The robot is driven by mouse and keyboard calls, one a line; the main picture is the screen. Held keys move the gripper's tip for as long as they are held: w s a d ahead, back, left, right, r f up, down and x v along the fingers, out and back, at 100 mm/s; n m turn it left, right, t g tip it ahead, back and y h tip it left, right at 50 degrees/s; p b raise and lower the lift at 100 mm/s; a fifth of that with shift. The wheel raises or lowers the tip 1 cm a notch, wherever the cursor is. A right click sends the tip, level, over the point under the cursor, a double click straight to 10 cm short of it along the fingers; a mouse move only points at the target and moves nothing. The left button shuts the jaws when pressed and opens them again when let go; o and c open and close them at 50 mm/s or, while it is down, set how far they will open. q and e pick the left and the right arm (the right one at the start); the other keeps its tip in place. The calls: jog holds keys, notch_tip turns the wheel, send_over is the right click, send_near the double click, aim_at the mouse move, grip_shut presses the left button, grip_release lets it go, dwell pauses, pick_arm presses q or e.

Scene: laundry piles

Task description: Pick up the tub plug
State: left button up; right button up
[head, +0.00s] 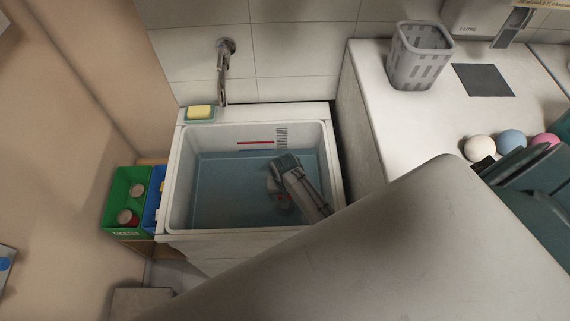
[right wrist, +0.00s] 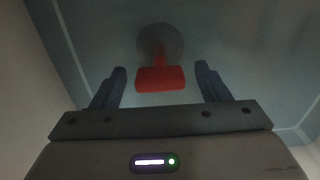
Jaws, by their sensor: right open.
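The tub plug (right wrist: 160,78) shows in the right wrist view as a red bar-shaped handle with a round grey part behind it. It sits in the white tub (head: 174,190), low in the bluish water. My right gripper (right wrist: 160,69) is open, with one finger on each side of the red handle and visible gaps between. In the head view my right gripper (head: 276,192) reaches down inside the tub, right of its middle, and hides most of the plug. My left gripper is not in view.
The tub's walls surround my right gripper, with the right wall close. A wall tap (head: 222,70) and a yellow soap (head: 200,112) are at the back. A green bin (head: 118,190) stands left. A counter (head: 385,125) with a grey basket (head: 418,60) and several balls is right.

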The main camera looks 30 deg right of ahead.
jog(key=shift+c, duration=0.2)
jog(key=c, duration=1.3)
jog(key=shift+r, duration=0.2)
jog(key=shift+c, duration=0.2)
notch_tip(320, 180, up, 17)
jog(key=b, duration=0.5)
notch_tip(320, 180, down, 10)
jog(key=b, duration=0.9)
jog(key=shift+f+b, duration=0.25)
jog(key=shift+b, duration=0.1)
jog(key=shift+r, duration=0.15)
